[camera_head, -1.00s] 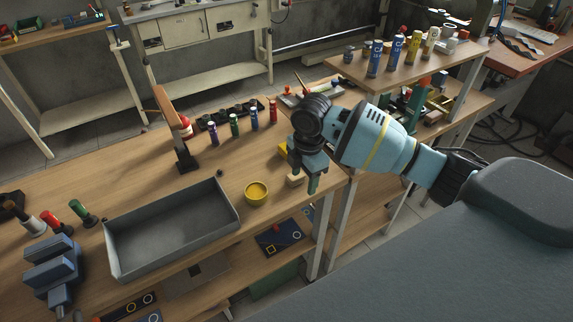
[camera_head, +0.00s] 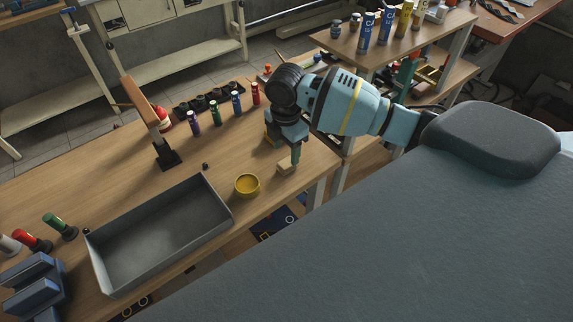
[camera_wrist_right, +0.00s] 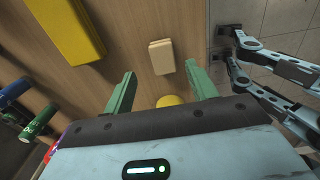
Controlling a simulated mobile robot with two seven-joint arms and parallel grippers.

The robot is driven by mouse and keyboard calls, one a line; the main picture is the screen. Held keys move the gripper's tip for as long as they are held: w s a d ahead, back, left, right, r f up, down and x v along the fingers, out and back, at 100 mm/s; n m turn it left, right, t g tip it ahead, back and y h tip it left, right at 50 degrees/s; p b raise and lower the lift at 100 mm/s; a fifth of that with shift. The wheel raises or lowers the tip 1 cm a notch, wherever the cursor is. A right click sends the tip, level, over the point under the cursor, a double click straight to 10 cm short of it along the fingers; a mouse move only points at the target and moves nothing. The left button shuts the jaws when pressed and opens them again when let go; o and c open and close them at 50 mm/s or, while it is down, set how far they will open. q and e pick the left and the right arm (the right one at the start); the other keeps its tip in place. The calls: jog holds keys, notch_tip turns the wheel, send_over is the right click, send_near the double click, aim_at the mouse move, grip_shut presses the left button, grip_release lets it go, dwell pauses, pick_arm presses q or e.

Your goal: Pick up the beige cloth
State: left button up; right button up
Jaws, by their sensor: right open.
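The beige cloth (camera_head: 286,167) looks like a small folded block and lies on the wooden workbench (camera_head: 240,152) near its right end. My right gripper (camera_head: 295,158) points down just above and beside it, partly covering it in the head view. In the right wrist view the cloth (camera_wrist_right: 161,57) lies ahead of the open green fingers, roughly centred between them and apart from both. The right gripper (camera_wrist_right: 160,83) is empty. My left gripper is not in view.
A yellow bowl (camera_head: 247,187) stands close to the cloth, left of the gripper. A yellow block (camera_wrist_right: 72,30) lies nearby. A grey tray (camera_head: 160,235), several coloured bottles (camera_head: 215,112) and a wooden-armed stand (camera_head: 168,155) occupy the bench. A raised shelf (camera_head: 390,45) is behind right.

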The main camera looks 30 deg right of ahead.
aim_at(287, 162)
jog(key=shift+s+f, duration=0.15)
jog(key=shift+f, duration=0.35)
notch_tip(287, 162, down, 4)
jog(key=shift+f, duration=0.1)
jog(key=c, duration=1.1)
jog(key=shift+o, duration=0.2)
jog(key=shift+r, duration=0.2)
